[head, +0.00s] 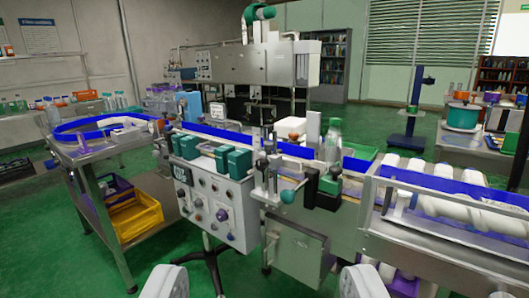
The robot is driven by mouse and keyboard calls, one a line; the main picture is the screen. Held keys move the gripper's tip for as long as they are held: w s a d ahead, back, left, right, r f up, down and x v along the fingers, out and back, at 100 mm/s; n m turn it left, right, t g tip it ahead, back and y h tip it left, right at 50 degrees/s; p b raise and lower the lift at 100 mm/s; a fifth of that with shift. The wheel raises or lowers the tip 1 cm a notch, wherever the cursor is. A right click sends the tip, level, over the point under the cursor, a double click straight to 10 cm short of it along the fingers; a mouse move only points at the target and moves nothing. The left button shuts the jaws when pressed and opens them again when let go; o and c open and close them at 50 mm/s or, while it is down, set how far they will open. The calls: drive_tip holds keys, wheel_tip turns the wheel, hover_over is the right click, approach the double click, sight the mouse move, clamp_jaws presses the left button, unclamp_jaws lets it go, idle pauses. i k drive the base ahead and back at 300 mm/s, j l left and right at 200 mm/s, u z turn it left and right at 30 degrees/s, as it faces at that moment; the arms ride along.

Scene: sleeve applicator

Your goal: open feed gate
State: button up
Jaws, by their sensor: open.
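My gripper (264,284) shows at the bottom edge as two pale, widely spaced fingertips with nothing between them. It is open and short of the sleeve applicator line. The line has a long conveyor with blue guide rails (216,133). At its middle stands a metal post mechanism (268,178) with a teal ball knob (287,196); this may be the feed gate, but I cannot tell for sure or read its position. A dark green and black clamp block (328,190) sits just right of it. A clear bottle with a green top (333,140) stands behind.
A control panel (215,208) with several knobs hangs on the line's front. White rolls (440,185) lie in a railed frame at right. A metal table (88,160) with yellow crate (133,216) stands left. Green floor (65,255) is clear at lower left.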

sight(330, 183)
drive_tip(key=i+l, duration=0.7)
